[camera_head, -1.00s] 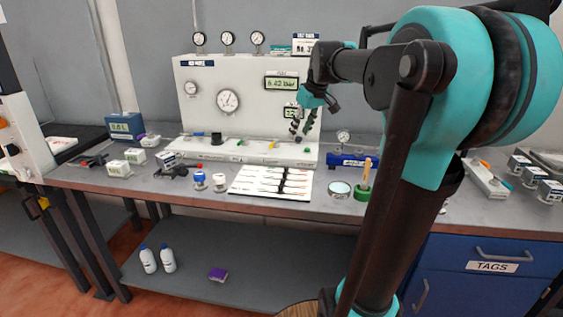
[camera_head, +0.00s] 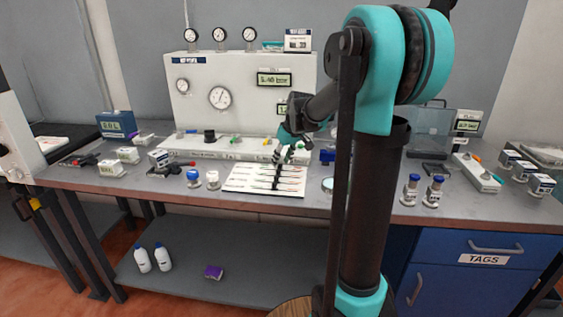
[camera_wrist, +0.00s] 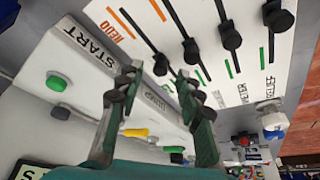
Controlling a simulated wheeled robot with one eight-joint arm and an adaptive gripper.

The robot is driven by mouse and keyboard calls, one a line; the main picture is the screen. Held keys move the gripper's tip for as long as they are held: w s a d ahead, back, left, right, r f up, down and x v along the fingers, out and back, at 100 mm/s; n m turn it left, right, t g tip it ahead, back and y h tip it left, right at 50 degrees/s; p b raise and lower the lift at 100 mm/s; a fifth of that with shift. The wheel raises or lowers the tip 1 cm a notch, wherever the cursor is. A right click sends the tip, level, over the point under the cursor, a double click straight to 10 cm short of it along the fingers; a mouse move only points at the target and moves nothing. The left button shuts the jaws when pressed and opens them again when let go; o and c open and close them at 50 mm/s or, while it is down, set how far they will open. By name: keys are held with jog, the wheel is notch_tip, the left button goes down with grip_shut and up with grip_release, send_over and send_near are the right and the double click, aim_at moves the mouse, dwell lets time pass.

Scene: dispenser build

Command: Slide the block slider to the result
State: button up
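A white slider board (camera_head: 258,179) lies on the bench with several black slider knobs in parallel tracks. In the wrist view the board (camera_wrist: 215,15) fills the top, with orange and green marks along the tracks. Part of its lettering reads "REDO"; the other labels are only partly legible, so I cannot tell which slider is the block one. My gripper (camera_wrist: 160,95) is open, its dark green fingers apart. In the picture a black knob (camera_wrist: 160,64) shows just above and between the fingertips; I cannot tell whether they touch it. My gripper (camera_head: 281,155) hangs over the board's far right part.
A white panel (camera_head: 240,75) with gauges and displays stands behind the board. Its front ledge carries a green button (camera_wrist: 57,82) and coloured valves. Blue-topped (camera_head: 193,178) and white-topped (camera_head: 212,180) fittings stand left of the board. Two blue-capped bottles (camera_head: 411,190) stand to the right.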

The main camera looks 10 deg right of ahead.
jog(key=shift+w+a+f, duration=0.1)
jog(key=shift+w+f, duration=0.05)
jog(key=shift+f, duration=0.35)
grip_shut()
